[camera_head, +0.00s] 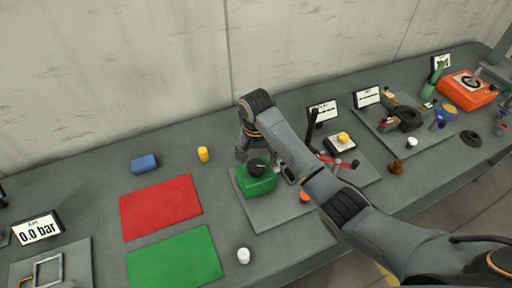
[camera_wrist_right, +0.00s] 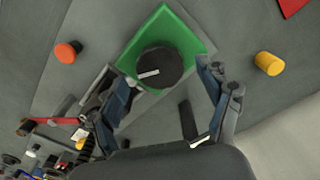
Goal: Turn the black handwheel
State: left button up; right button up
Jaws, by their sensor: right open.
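The black handwheel (camera_head: 257,167) sits on top of a green box (camera_head: 258,184) on a grey plate near the middle of the bench. In the right wrist view the handwheel (camera_wrist_right: 160,67) is a dark round disc with a white mark on its face, on the green box (camera_wrist_right: 190,33). My right gripper (camera_head: 256,157) is over the box, near the handwheel. In the wrist view its open fingers (camera_wrist_right: 163,85) spread to either side of the wheel's near part. No contact can be made out. My left gripper is out of view.
A red mat (camera_head: 160,206) and a green mat (camera_head: 175,258) lie left. A blue block (camera_head: 144,163), yellow cylinder (camera_head: 203,154) and white cylinder (camera_head: 243,256) stand around them. An orange knob (camera_head: 305,195) and red lever (camera_head: 340,162) are right of the box, close to my arm.

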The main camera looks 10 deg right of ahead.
aim_at(256, 166)
notch_tip(256, 166, up, 10)
dwell(0.3)
jog(key=shift+r, duration=0.15)
jog(key=shift+s, duration=0.1)
dwell(0.4)
